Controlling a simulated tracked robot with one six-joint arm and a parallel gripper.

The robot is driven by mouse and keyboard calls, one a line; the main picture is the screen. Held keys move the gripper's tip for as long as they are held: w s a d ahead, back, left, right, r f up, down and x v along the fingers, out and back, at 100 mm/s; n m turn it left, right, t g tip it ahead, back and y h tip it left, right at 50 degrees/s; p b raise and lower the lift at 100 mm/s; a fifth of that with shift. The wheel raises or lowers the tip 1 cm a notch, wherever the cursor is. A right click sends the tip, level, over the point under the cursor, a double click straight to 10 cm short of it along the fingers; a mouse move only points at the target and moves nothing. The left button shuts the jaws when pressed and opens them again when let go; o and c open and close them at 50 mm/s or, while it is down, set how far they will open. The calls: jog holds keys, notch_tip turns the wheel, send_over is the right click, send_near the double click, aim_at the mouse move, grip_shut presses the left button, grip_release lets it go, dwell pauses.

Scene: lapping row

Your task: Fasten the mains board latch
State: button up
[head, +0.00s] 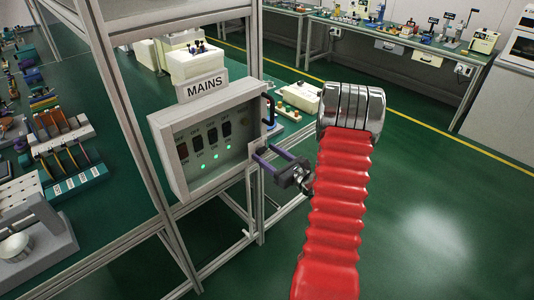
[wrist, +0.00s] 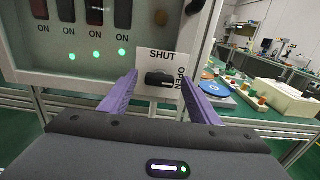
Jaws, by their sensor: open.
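The mains board (head: 162,155) is a pale grey box with a clear front, under a MAINS sign (head: 202,86). Its latch (wrist: 160,79) is a small black knob on a white plate, with SHUT printed above and OPEN at the right. The knob lies roughly level, in line with the OPEN side. My gripper (head: 264,152) is at the board's lower right corner, and its purple fingers hide most of the latch there. In the wrist view my gripper (wrist: 160,75) is open, with one finger on each side of the knob. I cannot tell whether they touch it.
A black handle (head: 268,108) is on the board's right edge above the latch. Aluminium frame posts (head: 252,45) stand around the board. Benches with parts line the left and back. The green floor (head: 440,220) at the right is clear.

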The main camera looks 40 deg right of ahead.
jog(key=shift+w, duration=0.55)
